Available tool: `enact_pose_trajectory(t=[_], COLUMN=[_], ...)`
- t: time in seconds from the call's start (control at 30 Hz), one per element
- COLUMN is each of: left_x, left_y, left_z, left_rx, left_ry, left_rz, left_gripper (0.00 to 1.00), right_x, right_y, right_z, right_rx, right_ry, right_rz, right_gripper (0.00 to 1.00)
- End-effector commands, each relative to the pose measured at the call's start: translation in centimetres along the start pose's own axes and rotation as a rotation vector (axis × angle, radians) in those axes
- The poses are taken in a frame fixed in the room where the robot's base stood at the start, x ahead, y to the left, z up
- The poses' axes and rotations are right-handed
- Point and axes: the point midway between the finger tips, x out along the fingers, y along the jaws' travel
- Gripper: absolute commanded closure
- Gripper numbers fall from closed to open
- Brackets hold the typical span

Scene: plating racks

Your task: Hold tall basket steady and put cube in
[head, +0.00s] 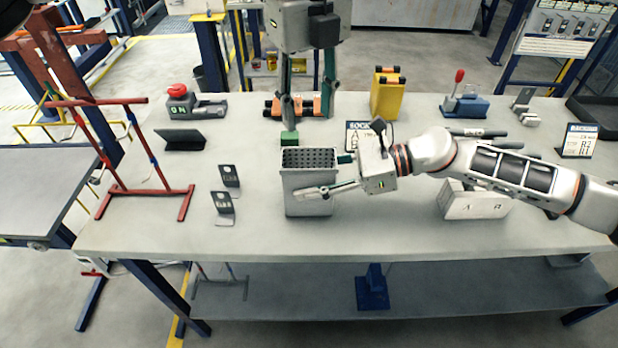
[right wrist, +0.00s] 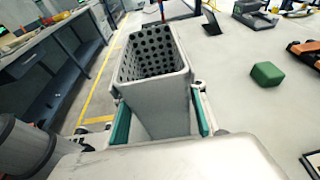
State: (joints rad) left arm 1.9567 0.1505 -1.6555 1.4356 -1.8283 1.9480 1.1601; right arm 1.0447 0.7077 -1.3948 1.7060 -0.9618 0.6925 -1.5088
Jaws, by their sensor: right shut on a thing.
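The tall basket (head: 305,195) is a light grey bin with a perforated inside, standing upright on the table. In the right wrist view the basket (right wrist: 160,100) is between the green-padded fingers of my right gripper (right wrist: 160,117). My right gripper (head: 328,174) comes from the right and is shut on the basket's walls. The green cube (head: 289,138) sits on the table just behind the basket; it also shows in the right wrist view (right wrist: 267,75). My left gripper (head: 308,114) points down behind the cube, its fingers apart and nothing seen between them.
Orange-and-black parts (head: 300,104) lie behind my left gripper. A yellow case (head: 387,93) stands at the back. A red frame (head: 130,188) and two small dark signs (head: 222,203) are left of the basket. A white block (head: 474,204) lies right. The table's front edge is clear.

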Motion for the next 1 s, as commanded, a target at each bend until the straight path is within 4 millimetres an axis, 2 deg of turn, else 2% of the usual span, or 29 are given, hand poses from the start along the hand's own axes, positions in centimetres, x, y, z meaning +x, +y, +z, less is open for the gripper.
enact_pose_trajectory(t=[0.07, 0.1, 0.17, 0.5, 0.63, 0.77, 1.0], left_x=[0.0, 0.0, 0.0, 0.1, 0.1, 0.1, 0.1], left_y=[0.0, 0.0, 0.0, 0.0, 0.0, 0.0, 0.0], left_z=[0.0, 0.0, 0.0, 0.0, 0.0, 0.0, 0.0], left_rx=[0.000, 0.000, 0.000, -0.001, -0.001, -0.001, -0.001], left_ry=[0.000, 0.000, 0.000, 0.000, 0.000, 0.000, 0.000], left_rz=[0.000, 0.000, 0.000, 0.000, 0.000, 0.000, 0.000], left_gripper=[0.60, 0.60, 0.60, 0.60, 0.60, 0.60, 0.60], right_x=[0.0, 0.0, 0.0, 0.0, -0.8, -2.9, -7.8], right_y=[0.0, 0.0, 0.0, 0.0, -0.1, -0.1, -0.1], right_z=[0.2, 0.2, 0.2, 0.1, 0.1, 0.0, 0.1], right_rx=[-0.001, -0.001, -0.001, -0.001, 0.000, 0.001, 0.000], right_ry=[-0.002, -0.002, -0.003, -0.002, -0.001, 0.000, -0.001], right_rz=[0.001, 0.001, 0.001, 0.000, -0.001, -0.003, -0.003], right_gripper=[0.85, 0.56, 0.41, 0.39, 0.39, 0.39, 0.39])
